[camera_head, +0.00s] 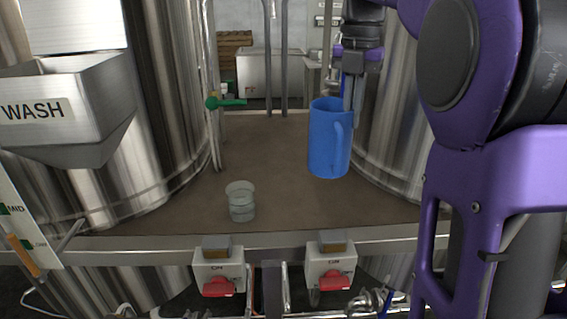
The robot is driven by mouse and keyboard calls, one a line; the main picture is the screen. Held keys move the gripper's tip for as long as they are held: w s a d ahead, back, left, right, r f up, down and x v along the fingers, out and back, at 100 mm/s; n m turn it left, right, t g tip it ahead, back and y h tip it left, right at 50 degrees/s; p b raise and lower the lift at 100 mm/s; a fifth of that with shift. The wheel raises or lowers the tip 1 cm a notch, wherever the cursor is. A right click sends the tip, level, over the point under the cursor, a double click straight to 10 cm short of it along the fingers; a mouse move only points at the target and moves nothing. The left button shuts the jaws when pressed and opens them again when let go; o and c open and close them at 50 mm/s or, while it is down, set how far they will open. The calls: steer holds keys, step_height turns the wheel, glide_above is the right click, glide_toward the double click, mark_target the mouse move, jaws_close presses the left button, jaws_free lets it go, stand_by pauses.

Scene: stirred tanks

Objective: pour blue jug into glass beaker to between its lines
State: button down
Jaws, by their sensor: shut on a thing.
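The blue jug (326,140) is right of the middle of the brown work surface, upright, with its handle on the right side. My gripper (350,100) comes down from above and is shut on the jug at its rim or handle side; the fingertips are partly hidden. The jug looks held above the surface, but I cannot tell how high. The glass beaker (241,204) stands upright near the front edge, left of and nearer than the jug. It is clear, with faint line marks; its liquid level is too small to tell. The jug's contents are hidden.
Large steel tanks stand left (150,110) and right (395,120) of the surface. A grey WASH hopper (70,110) juts in at left. A green-handled valve (226,102) is behind. Two switch boxes with red switches (218,287) (333,280) hang below the front edge. Surface between jug and beaker is clear.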

steer(key=s+a+m+y+p, duration=0.1)
steer(key=a+m+y+p, duration=0.1)
steer(key=a+m, duration=0.7)
steer(key=s+a+m+y+p, duration=0.1)
steer(key=a+m+y+p, duration=0.1)
steer(key=a+m, duration=0.8)
steer(key=a, duration=0.9)
steer(key=shift+s+f+t, duration=0.3)
steer(key=shift+s, duration=0.1)
steer(key=shift+f+b, duration=0.1)
steer(key=shift+b, duration=0.2)
steer(key=shift+y, duration=0.5)
steer(key=shift+d+f+b, duration=0.1)
steer(key=shift+b, duration=0.7)
steer(key=shift+y, duration=0.4)
